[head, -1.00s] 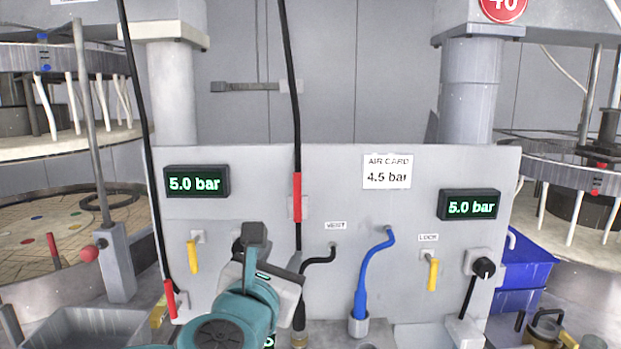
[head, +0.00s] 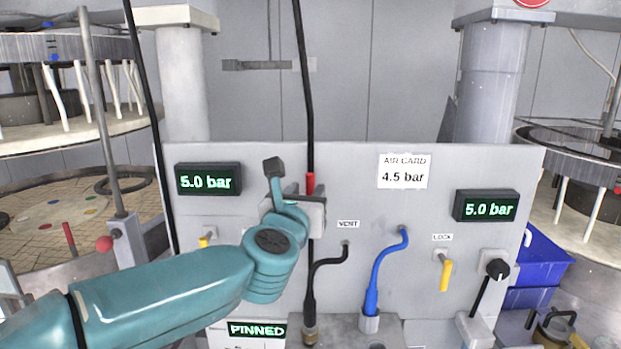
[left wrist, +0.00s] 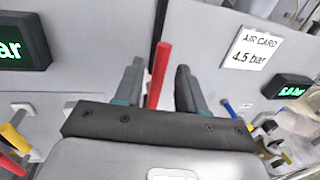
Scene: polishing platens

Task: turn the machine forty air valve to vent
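A grey panel (head: 270,160) carries two 5.0 bar displays, a VENT label (head: 347,224) and a LOCK label (head: 442,237). In the left wrist view the red sleeve (left wrist: 161,75) stands between the two fingers of my left gripper (left wrist: 160,82), which is open with gaps at both sides. A yellow handle (head: 445,274) hangs below LOCK; another (head: 205,241) is mostly hidden at left. Which part is machine forty's air valve is unclear. My right gripper is out of view.
A black hose (head: 312,285) and a blue hose (head: 376,270) run down the panel. An air card (head: 403,171) reads 4.5 bar. A black knob (head: 497,268) is at right, near a blue bin (head: 545,262). A PINNED display (head: 257,330) is below.

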